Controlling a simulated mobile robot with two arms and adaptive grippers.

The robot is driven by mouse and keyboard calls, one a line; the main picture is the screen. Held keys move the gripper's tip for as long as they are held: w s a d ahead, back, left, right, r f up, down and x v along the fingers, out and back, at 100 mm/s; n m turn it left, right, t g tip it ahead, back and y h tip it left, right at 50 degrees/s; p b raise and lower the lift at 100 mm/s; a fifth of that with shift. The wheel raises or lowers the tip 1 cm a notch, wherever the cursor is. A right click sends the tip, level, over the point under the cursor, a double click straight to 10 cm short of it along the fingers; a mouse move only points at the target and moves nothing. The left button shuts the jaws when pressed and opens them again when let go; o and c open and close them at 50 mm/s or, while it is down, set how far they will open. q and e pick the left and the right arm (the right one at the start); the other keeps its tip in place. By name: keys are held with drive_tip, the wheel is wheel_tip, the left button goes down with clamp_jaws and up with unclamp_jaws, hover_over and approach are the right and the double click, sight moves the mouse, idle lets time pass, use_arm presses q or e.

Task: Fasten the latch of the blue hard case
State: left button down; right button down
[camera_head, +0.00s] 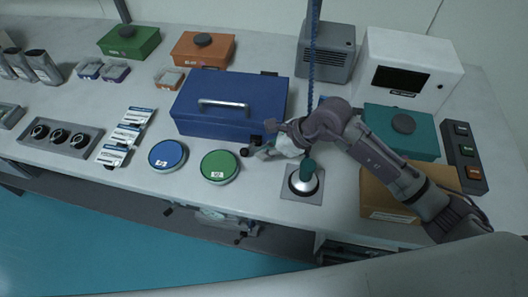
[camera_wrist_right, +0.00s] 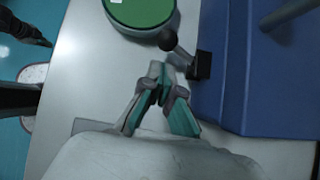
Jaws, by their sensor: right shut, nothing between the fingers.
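The blue hard case (camera_head: 215,122) stands on the table with its lid down and a silver handle on top. Its side fills the right of the wrist view (camera_wrist_right: 265,75). A black latch block (camera_wrist_right: 201,65) sits on its front face, and a lever ending in a round black knob (camera_wrist_right: 167,40) sticks out from it, away from the case. In the head view the knob (camera_head: 244,152) shows at the case's front right. My right gripper (camera_wrist_right: 160,78) is shut and empty, its fingertips just short of the lever, with no clear contact. My left gripper is out of view.
A green round tin (camera_head: 220,167) and a blue one (camera_head: 167,155) lie before the case. A push button on a plate (camera_head: 303,183) stands right of my gripper, near a cardboard box (camera_head: 385,197). The table's front edge is close.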

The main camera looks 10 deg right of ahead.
drive_tip(key=v, duration=1.2)
idle(0.4)
